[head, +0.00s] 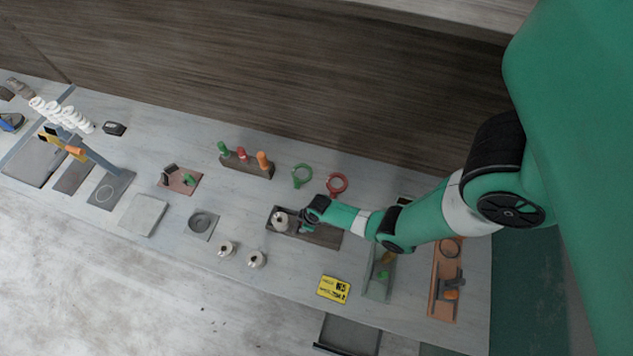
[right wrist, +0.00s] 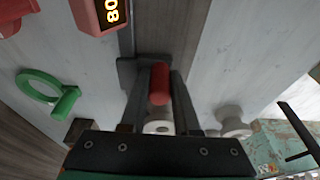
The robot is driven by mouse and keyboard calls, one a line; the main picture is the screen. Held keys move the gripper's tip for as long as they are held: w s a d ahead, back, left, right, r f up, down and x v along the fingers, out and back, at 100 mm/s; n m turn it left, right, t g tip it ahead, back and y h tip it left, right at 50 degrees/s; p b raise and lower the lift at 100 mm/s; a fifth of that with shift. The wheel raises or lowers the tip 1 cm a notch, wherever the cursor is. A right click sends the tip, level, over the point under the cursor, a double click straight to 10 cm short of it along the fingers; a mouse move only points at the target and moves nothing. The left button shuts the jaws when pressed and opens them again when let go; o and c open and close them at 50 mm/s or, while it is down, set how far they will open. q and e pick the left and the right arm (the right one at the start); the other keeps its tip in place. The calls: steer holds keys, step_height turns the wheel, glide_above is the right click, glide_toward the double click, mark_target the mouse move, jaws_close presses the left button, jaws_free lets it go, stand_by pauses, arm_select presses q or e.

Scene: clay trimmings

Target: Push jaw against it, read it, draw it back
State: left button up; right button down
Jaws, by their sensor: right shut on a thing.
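My right gripper (head: 305,219) is over the dark trough (head: 322,237) in the head view. In the right wrist view its fingers (right wrist: 160,85) are shut on an upright red handle (right wrist: 160,78), which the gripper hides in the head view. A pale, round piece with a dark centre (head: 281,221) sits in the left end of the trough, just left of the gripper. I cannot tell whether the jaw touches it. My left gripper is not in view.
Two similar pale pieces (head: 225,248) (head: 256,260) stand in front of the trough. A green ring (head: 302,176) and red ring (head: 337,184) lie behind it. A yellow label (head: 334,289) lies at the front. A peg block (head: 246,165) stands behind left.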

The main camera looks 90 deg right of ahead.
steer(key=shift+s+a, duration=0.15)
steer(key=shift+s, duration=0.35)
stand_by(0.6)
jaws_free()
step_height(320, 180, up, 7)
steer(key=p, duration=0.7)
stand_by(0.3)
